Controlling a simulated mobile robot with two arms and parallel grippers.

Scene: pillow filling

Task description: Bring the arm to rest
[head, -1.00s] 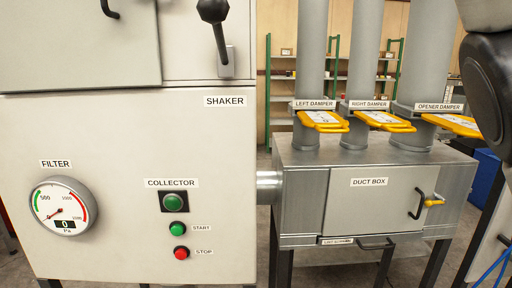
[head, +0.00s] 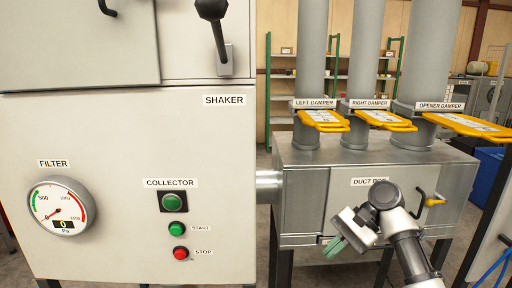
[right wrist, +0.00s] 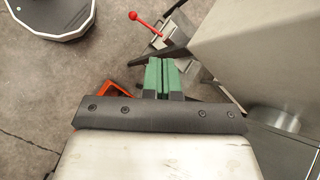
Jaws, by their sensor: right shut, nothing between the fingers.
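My right arm comes up from the bottom right of the head view. Its gripper (head: 347,244) is in front of the duct box (head: 305,205) and points down and to the left. The right wrist view shows its green fingers (right wrist: 159,77) pressed together with nothing between them. Below them in that view is the floor, with a red-knobbed lever (right wrist: 147,29) just beyond the fingertips. My left gripper is in neither view.
The collector cabinet (head: 110,120) fills the left, with a filter gauge (head: 58,208) and start (head: 177,229) and stop (head: 181,254) buttons. Yellow damper plates (head: 322,118) stick out from the ducts above the duct box. An orange object (right wrist: 115,89) lies low in the wrist view.

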